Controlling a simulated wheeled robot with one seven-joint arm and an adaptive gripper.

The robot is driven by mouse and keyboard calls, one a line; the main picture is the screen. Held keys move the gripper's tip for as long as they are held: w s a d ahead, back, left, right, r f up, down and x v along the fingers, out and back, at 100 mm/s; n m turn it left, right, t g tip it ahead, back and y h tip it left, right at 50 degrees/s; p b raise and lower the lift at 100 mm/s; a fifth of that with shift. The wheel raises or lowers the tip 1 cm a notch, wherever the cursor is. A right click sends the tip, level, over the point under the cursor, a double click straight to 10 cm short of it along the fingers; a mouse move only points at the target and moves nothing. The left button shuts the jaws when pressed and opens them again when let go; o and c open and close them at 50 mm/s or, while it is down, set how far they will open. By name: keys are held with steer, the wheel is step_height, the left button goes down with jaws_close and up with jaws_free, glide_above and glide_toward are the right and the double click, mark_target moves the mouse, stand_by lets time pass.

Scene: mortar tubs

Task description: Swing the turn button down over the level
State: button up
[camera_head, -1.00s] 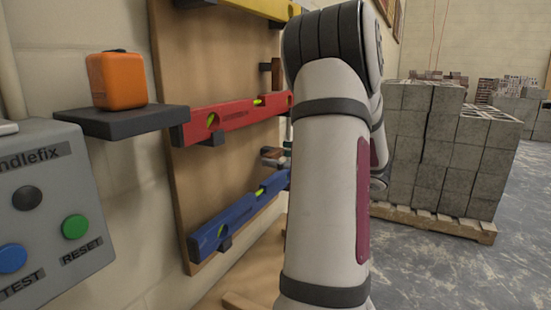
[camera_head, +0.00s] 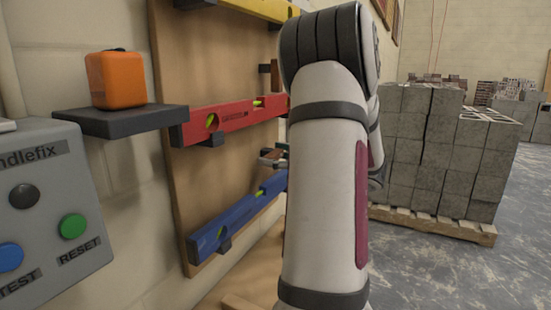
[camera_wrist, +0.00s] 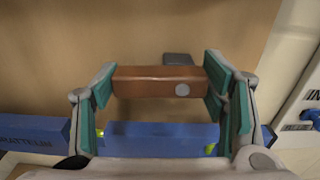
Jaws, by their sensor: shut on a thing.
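The blue level (camera_head: 237,216) rests on the wooden board, and its right end is hidden behind my arm. In the wrist view the blue level (camera_wrist: 160,136) runs across below my gripper. The brown wooden turn button (camera_wrist: 150,82), with a pale round screw head, lies roughly parallel to the level and above it, apart from it in the picture. My gripper (camera_wrist: 160,88) is shut on the turn button, with teal pads at its two ends. In the head view only a small part of my gripper (camera_head: 272,160) shows past my arm.
A red level (camera_head: 235,120) and a yellow level (camera_head: 255,8) hang higher on the board (camera_head: 215,75). Another brown button (camera_head: 275,72) stands upright above the red level. An orange box (camera_head: 116,80) sits on a dark shelf (camera_head: 120,120). A grey control box (camera_head: 45,190) is at left.

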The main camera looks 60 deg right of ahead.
steer(key=n+b, duration=0.3)
steer(key=shift+f+n+b, duration=0.35)
steer(key=shift+f+n, duration=0.05)
steer(key=shift+d+f+n+b, duration=0.1)
steer(key=shift+n+b, duration=0.65)
steer(key=shift+n, duration=0.05)
steer(key=o, duration=1.2)
steer(key=shift+c, duration=0.2)
steer(key=s, duration=1.2)
steer(key=shift+d, duration=0.45)
